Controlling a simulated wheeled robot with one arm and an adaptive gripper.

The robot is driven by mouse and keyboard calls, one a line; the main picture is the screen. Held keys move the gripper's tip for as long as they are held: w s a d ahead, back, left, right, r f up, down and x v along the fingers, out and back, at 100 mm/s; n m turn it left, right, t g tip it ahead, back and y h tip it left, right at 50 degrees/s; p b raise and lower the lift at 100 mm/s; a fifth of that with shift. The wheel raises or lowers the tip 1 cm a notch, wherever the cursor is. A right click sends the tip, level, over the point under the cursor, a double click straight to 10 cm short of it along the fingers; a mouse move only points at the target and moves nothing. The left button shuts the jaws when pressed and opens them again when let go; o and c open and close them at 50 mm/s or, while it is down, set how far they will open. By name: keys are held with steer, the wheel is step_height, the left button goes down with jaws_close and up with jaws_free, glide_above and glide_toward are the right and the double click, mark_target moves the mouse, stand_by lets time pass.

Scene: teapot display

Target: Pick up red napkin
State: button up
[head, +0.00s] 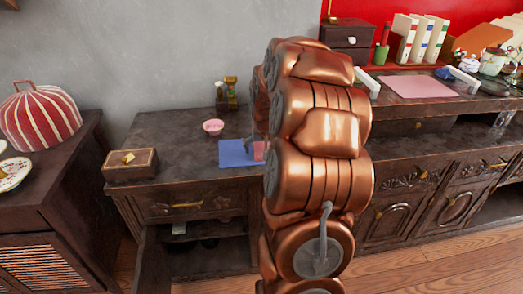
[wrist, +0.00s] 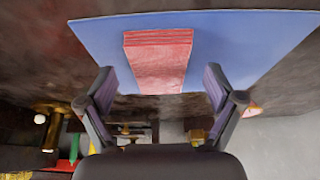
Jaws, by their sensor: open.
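The red napkin (wrist: 158,62), a folded block with layered edges, lies on a blue mat (wrist: 90,38) in the wrist view. My gripper (wrist: 159,82) is open, one finger on either side of the napkin's near end, with gaps on both sides. Nothing is between the fingers that I can see as held. In the head view, part of the red napkin (head: 259,151) shows on the blue mat (head: 234,155). My copper-coloured arm hides the rest of the napkin and most of the gripper there.
The mat lies on a dark cabinet top (head: 180,145). A pink bowl (head: 213,127) stands behind it, and a wooden box (head: 130,164) sits left. A striped cover (head: 38,115) is on the left cabinet. A lower cabinet door (head: 150,265) hangs open.

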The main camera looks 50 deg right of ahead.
steer(key=shift+w+f, duration=0.1)
steer(key=shift+f, duration=0.15)
steer(key=shift+d, duration=0.1)
steer(key=c, duration=1.2)
steer(key=shift+c, duration=0.2)
steer(key=shift+r, duration=0.1)
